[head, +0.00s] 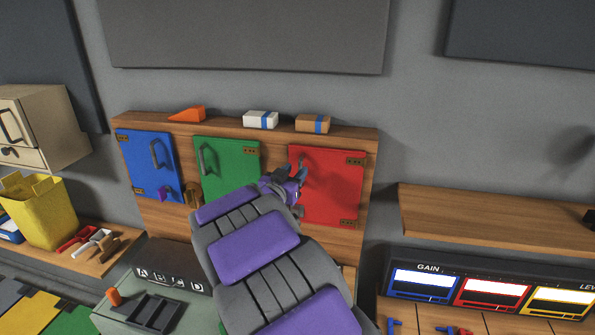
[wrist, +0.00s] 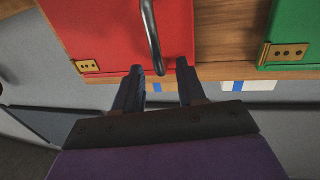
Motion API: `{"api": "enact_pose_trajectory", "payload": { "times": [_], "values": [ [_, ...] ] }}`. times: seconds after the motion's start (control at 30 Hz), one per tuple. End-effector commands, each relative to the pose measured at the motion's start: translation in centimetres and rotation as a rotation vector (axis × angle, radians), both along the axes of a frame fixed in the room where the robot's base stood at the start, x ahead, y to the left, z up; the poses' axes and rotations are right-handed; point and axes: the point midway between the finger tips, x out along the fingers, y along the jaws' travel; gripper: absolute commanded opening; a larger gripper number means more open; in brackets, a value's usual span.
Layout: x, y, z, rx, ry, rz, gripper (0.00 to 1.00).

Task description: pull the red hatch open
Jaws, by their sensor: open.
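The red hatch (head: 335,185) is on the right of the wooden cabinet front and looks shut, with brass hinges on its right side in the head view. In the wrist view the red hatch (wrist: 100,28) fills the upper left, and its dark curved handle (wrist: 150,32) runs down toward my fingers. My gripper (wrist: 171,70) is open, its fingertips close to the handle's end; I cannot tell whether they touch it. In the head view my gripper (head: 297,174) is at the hatch's left edge, and my purple-grey arm hides the area below.
A green hatch (head: 228,165) and a blue hatch (head: 146,165) are left of the red one. An orange wedge (head: 188,114), a white block (head: 261,119) and a brown block (head: 313,123) sit on top. A wooden shelf (head: 480,222) juts out at right.

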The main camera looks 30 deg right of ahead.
Motion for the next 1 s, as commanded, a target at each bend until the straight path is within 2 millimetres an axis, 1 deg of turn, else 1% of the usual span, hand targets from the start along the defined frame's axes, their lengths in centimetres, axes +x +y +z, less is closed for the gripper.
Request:
{"api": "enact_pose_trajectory", "payload": {
  "times": [0.03, 0.2, 0.37, 0.6, 1.0],
  "values": [
    [0.3, -0.7, -0.1, 0.000, 0.000, -0.002, 0.40],
    [1.1, -1.9, -0.1, 0.002, 0.001, -0.002, 0.40],
    [1.5, -2.3, 0.1, 0.001, -0.001, -0.001, 0.40],
    [1.5, -2.3, 0.0, 0.001, 0.001, 0.000, 0.40],
    [1.5, -2.3, 0.0, 0.001, 0.001, 0.000, 0.02]
  ]
}}
